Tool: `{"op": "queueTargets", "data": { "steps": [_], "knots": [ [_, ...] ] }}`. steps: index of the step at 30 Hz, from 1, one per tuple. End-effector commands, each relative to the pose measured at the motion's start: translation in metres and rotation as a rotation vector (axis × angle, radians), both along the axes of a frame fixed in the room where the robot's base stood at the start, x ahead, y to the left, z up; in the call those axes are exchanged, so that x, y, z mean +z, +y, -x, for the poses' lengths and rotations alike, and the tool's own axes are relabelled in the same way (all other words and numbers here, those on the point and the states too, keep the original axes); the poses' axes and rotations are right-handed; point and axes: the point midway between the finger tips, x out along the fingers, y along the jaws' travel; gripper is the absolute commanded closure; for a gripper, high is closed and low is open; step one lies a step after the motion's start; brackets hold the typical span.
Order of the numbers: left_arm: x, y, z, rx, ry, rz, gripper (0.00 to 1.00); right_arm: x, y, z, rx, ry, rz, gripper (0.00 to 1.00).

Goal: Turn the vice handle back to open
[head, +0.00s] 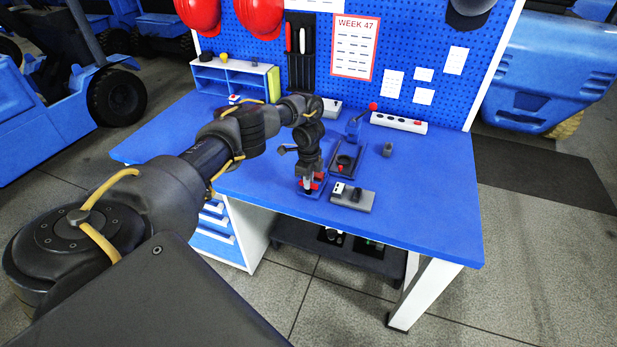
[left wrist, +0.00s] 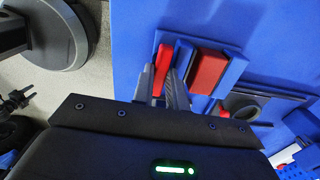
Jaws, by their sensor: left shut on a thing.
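The vice (head: 312,187) stands near the front edge of the blue bench; it has a blue body and red parts. In the left wrist view the vice body (left wrist: 240,62) shows with a brown-red block (left wrist: 208,72) beside my fingers. My left gripper (head: 309,180) reaches down over the vice from above. In the left wrist view my left gripper (left wrist: 174,88) is shut on the red vice handle (left wrist: 163,66). My fingers and wrist hide part of the handle and vice. My right gripper is not seen in the head view.
A grey fixture (head: 358,200) sits just right of the vice. Behind it stand a dark plate with a round hole (head: 345,160) and a red-knobbed lever (head: 373,106). A white control strip (head: 398,123) lies at the back. The bench's right side is clear.

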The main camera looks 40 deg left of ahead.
Motion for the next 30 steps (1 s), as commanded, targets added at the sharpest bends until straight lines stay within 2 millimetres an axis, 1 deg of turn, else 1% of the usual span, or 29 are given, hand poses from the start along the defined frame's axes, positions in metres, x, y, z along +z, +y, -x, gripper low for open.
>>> {"op": "queueTargets", "data": {
  "steps": [6, 7, 12, 20, 23, 26, 27, 30],
  "knots": [
    [0.001, 0.002, 0.0, 0.002, -0.002, -0.004, 1.0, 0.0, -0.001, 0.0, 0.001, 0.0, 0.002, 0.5],
    [0.001, 0.002, 0.0, 0.002, -0.002, -0.004, 0.84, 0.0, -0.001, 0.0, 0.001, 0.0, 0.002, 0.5],
    [0.001, 0.001, 0.0, 0.0, -0.001, -0.002, 0.64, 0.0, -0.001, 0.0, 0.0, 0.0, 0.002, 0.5],
    [0.001, 0.0, -0.001, -0.002, -0.001, -0.001, 0.64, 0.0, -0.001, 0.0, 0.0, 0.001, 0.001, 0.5],
    [0.007, 0.0, -0.001, -0.002, -0.003, 0.0, 0.64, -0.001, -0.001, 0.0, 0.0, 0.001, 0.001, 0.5],
    [0.021, 0.001, -0.002, -0.002, -0.006, 0.001, 0.64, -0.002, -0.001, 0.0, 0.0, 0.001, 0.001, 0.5],
    [0.028, 0.001, -0.001, -0.003, -0.004, 0.0, 0.64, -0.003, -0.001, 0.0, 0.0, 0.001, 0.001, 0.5],
    [0.052, 0.001, -0.002, -0.004, -0.005, -0.001, 0.64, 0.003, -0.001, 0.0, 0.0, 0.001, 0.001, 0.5]
  ]
}}
